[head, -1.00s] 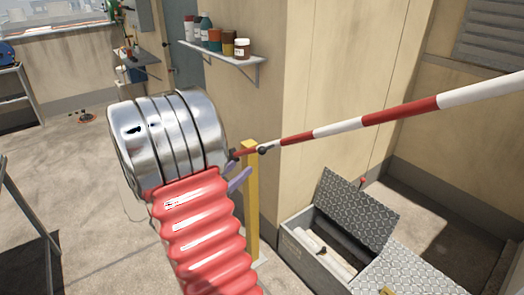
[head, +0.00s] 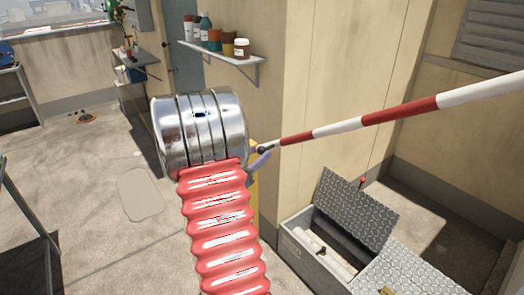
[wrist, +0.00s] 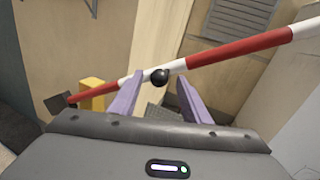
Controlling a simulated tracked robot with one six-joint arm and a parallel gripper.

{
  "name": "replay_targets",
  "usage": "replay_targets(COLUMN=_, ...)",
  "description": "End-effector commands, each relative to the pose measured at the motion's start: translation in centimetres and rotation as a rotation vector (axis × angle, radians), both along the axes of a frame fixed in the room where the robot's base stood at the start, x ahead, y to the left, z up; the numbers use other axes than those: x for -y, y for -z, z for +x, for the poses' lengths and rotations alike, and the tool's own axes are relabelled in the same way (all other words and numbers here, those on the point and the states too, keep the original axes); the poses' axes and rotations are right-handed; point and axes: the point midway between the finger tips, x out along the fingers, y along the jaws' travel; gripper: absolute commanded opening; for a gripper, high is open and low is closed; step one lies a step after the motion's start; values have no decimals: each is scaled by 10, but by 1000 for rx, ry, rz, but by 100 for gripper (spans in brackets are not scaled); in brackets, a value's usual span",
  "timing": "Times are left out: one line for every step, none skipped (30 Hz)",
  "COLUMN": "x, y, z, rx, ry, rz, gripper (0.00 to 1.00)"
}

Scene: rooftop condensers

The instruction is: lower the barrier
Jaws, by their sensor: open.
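The barrier arm (head: 400,111), a red and white striped pole, slants up to the right from its yellow post (head: 254,200). A black ball knob (wrist: 159,76) sits on the pole near its lower end. In the wrist view, my gripper (wrist: 160,84) is open, with its two purple fingers on either side of the knob and not closed on it. In the head view my gripper (head: 262,155) is mostly hidden behind my own silver and red arm, which also covers much of the post. The yellow post also shows in the wrist view (wrist: 92,94), left of the fingers.
A grey chest (head: 318,252) with its tread-plate lid open stands below the pole. A wall shelf (head: 225,54) with several jars is behind my arm. A metal frame (head: 28,210) stands at the left. The floor between is mostly clear.

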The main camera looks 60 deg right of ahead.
Motion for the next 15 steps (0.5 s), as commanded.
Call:
replay_targets(x=8, y=1, z=-2, rx=-1, ry=2, rz=1, gripper=43)
replay_targets(x=12, y=1, z=-3, rx=-1, ry=2, rz=1, gripper=43)
replay_targets(x=17, y=1, z=-3, rx=0, ry=2, rz=1, gripper=43)
replay_targets(x=20, y=1, z=-4, rx=0, ry=2, rz=1, gripper=43)
replay_targets(x=23, y=1, z=-4, rx=0, ry=1, rz=1, gripper=43)
replay_targets(x=27, y=0, z=-5, rx=0, ry=1, rz=0, gripper=43)
replay_targets(x=29, y=0, z=-5, rx=0, ry=0, rz=0, gripper=43)
replay_targets(x=31, y=0, z=-5, rx=0, ry=0, rz=0, gripper=43)
replay_targets(x=33, y=0, z=-5, rx=0, ry=-1, rz=1, gripper=43)
replay_targets(x=33, y=0, z=-5, rx=0, ry=-1, rz=1, gripper=43)
replay_targets(x=34, y=1, z=-5, rx=0, ry=-1, rz=1, gripper=43)
replay_targets(x=34, y=1, z=-5, rx=-1, ry=-1, rz=1, gripper=43)
replay_targets(x=34, y=1, z=-5, rx=-1, ry=-2, rz=1, gripper=43)
replay_targets(x=34, y=1, z=-5, rx=-1, ry=-2, rz=1, gripper=43)
replay_targets(x=34, y=1, z=-5, rx=-1, ry=-2, rz=1, gripper=43)
